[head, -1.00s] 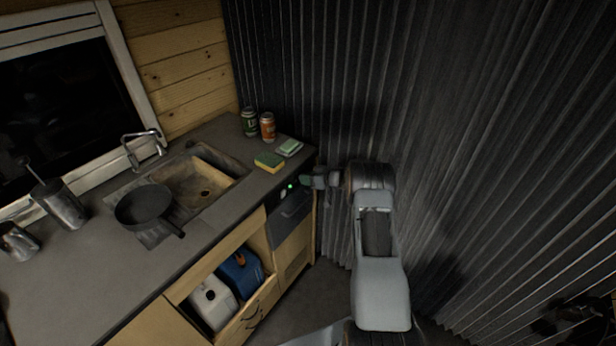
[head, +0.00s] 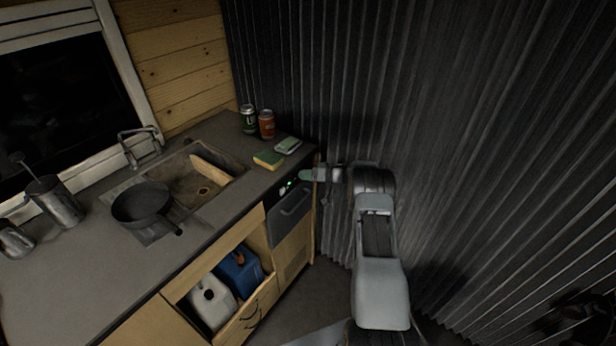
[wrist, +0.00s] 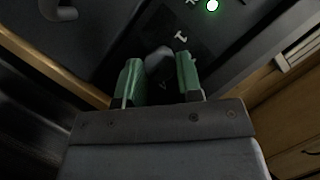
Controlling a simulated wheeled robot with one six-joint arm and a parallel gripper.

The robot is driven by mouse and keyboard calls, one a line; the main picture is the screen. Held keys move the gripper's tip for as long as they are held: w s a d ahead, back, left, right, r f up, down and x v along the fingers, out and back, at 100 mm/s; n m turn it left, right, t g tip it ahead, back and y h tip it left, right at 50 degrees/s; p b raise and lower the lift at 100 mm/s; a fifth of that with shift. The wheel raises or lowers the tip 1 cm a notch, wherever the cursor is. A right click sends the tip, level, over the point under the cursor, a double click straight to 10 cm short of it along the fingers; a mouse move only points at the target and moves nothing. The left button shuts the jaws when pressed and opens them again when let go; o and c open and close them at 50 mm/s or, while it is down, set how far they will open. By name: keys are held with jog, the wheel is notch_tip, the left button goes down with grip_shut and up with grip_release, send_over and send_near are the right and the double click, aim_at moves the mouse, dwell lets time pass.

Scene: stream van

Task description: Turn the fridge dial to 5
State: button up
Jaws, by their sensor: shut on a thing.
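The fridge (head: 290,216) is a dark unit under the right end of the counter. Its dark control panel (wrist: 205,35) carries a lit green light (wrist: 212,5) and pale marks, which are too small to read. The dial (wrist: 159,63) is a dark grey knob on this panel. My gripper (wrist: 161,80) has green finger pads, one on each side of the dial, and is shut on it. In the head view my gripper (head: 305,175) reaches the panel from the right, and its fingers hide the dial there. The number the dial points to cannot be read.
A sponge (head: 268,160), a soap dish (head: 288,145) and two cans (head: 266,124) stand on the counter above. A pan (head: 140,203) is by the sink. Corrugated wall (head: 450,120) stands close behind my arm.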

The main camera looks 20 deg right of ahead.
jog(key=o, duration=0.9)
jog(key=b+v, duration=0.1)
jog(key=v, duration=1.3)
jog(key=shift+b, duration=0.3)
